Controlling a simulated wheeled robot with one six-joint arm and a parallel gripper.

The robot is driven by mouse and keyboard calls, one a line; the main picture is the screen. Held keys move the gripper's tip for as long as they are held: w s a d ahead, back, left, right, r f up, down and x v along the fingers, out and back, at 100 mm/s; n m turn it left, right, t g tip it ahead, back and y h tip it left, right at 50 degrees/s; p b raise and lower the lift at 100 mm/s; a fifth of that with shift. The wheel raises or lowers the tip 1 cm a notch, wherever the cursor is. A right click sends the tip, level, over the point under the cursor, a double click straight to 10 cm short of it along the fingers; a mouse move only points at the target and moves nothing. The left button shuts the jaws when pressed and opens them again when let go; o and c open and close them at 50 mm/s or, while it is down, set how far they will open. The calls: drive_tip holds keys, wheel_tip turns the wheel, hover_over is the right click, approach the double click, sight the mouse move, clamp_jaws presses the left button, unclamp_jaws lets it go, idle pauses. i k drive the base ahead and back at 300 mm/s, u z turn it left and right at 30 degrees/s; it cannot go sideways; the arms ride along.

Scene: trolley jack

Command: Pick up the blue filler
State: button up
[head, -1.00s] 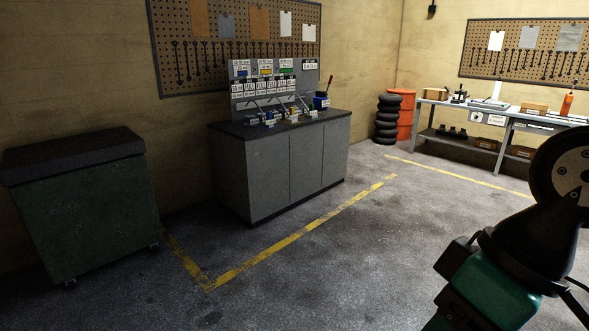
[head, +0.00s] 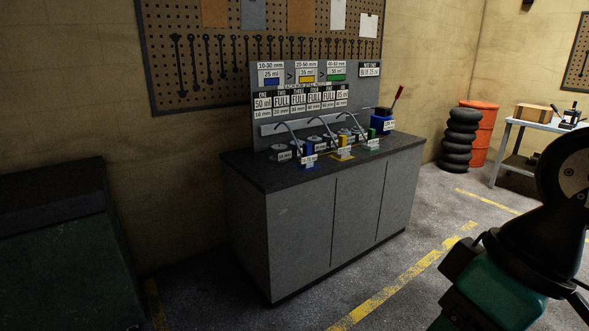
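Several small items with curved metal spouts stand on the dark top of a grey cabinet (head: 240,160). A small blue item (head: 308,161) with a white label stands at the front of the row; it may be the blue filler. A yellow item (head: 342,153) and a green item (head: 372,134) stand to its right. A blue container (head: 381,124) with a red-handled tool (head: 398,94) in it stands at the right end. My arm shows at the right, apart from the cabinet, but my gripper is not in view.
A grey sign panel (head: 258,122) with colour-coded labels rises behind the row. A dark green bin (head: 50,260) stands at the left. Black tires (head: 461,142), an orange drum (head: 484,125) and a workbench (head: 530,127) are at the right. The floor before the cabinet is clear.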

sight(307, 160)
drive_tip(key=u, duration=0.1)
drive_tip(key=i, duration=1.25)
drive_tip(key=z, duration=0.5)
drive_tip(key=i, duration=1)
drive_tip(key=u, duration=0.45)
drive_tip(key=i, duration=1.1)
drive_tip(key=u, duration=0.55)
